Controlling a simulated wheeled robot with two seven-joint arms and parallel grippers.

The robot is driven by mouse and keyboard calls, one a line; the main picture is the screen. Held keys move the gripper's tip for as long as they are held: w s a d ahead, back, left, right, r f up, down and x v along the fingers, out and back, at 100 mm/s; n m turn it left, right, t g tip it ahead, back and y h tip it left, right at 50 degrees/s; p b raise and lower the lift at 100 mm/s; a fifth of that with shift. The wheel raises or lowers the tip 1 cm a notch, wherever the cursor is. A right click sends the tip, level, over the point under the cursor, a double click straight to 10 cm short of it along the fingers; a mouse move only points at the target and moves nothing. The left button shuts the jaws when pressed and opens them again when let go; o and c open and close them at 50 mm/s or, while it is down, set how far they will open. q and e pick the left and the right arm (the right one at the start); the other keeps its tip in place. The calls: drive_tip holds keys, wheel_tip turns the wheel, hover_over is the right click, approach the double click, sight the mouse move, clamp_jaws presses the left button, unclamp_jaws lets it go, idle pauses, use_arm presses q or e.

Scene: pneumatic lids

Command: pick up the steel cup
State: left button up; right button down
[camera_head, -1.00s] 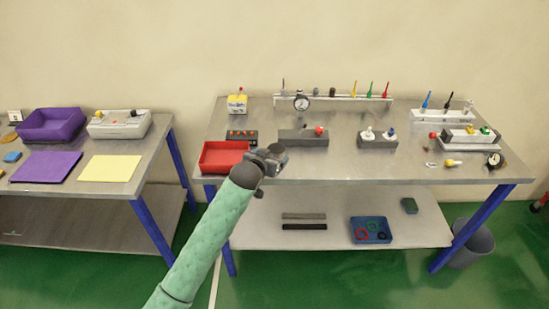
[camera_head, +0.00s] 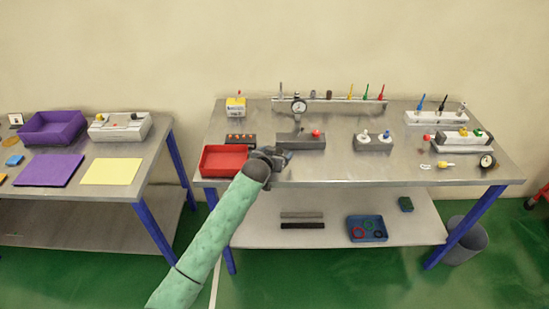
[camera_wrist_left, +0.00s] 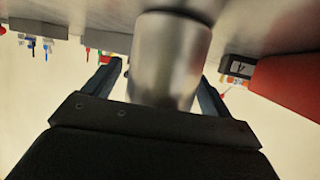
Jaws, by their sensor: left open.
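The steel cup (camera_wrist_left: 172,60) is a plain, shiny metal cylinder in the left wrist view, where the scene appears upside down. It meets the grey tabletop at the top of that view. My left gripper (camera_head: 280,158) is open at the front of the right-hand table, just right of the red tray. In the wrist view its two fingers (camera_wrist_left: 155,90) lie on either side of the cup; contact cannot be made out. In the head view the gripper mostly hides the cup. My right gripper is not in view.
The red tray (camera_head: 222,161) is close left of the gripper. A dark block with a red knob (camera_head: 310,142) stands just behind. A light block with two knobs (camera_head: 373,142) is further right. The table's front middle is clear. A purple tray (camera_head: 52,127) sits on the left table.

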use_arm(q)
drive_tip(key=shift+w+f, duration=0.1)
drive_tip(key=shift+w, duration=0.1)
drive_tip(key=c, duration=1.1)
